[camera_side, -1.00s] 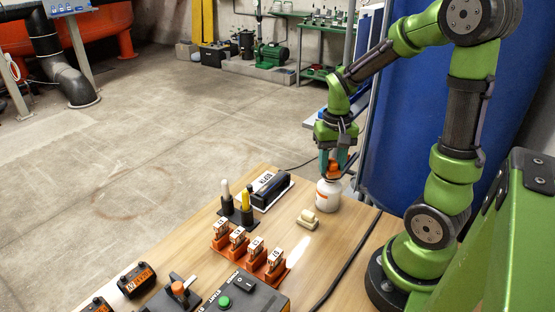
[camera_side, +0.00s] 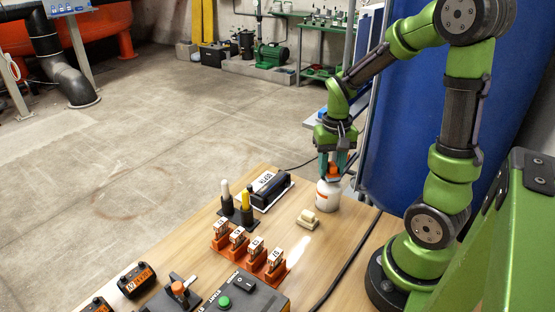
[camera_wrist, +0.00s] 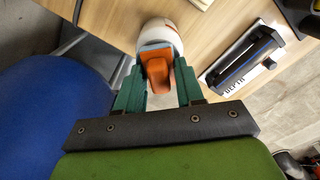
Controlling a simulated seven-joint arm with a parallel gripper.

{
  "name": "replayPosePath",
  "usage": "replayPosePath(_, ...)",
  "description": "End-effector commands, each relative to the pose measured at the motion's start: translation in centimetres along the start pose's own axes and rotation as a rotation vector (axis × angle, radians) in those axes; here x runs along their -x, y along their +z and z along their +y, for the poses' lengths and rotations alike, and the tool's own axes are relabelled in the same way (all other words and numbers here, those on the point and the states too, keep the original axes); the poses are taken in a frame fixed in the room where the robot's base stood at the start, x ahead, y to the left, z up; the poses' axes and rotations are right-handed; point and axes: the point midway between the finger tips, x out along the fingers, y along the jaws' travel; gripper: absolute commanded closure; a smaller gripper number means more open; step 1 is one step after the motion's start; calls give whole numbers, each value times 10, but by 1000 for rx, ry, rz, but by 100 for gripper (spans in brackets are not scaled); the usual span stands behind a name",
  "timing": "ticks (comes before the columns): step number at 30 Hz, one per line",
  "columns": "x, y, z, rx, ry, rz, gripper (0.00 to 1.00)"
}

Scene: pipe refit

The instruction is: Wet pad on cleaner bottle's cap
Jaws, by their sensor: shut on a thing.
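The white cleaner bottle (camera_side: 327,196) with an orange label stands upright near the table's back right edge. My gripper (camera_side: 335,165) points down directly above it. Its green fingers are shut on an orange piece (camera_wrist: 157,64) with a narrow tongue; it overlaps the bottle top (camera_wrist: 158,30) in the wrist view. I cannot tell whether this piece is the bottle's cap or a pad holder, and no wet surface shows. A cream pad-like block (camera_side: 308,220) lies on the table left of and in front of the bottle.
A dark meter on a white plate (camera_side: 270,190) lies left of the bottle. A stand with white and yellow pens (camera_side: 237,208), orange clip holders (camera_side: 247,249) and a dark control box (camera_side: 246,294) are nearer. A black cable (camera_side: 345,262) crosses the table at right.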

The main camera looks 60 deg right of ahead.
Motion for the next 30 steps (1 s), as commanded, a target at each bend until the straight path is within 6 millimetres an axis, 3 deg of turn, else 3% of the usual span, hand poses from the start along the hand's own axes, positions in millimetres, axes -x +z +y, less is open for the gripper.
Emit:
replayPosePath(10, 3, 0, 0, 1, 0, 1, 87)
replayPosePath(30, 57, -1, 0, 1, -1, 3, 87)
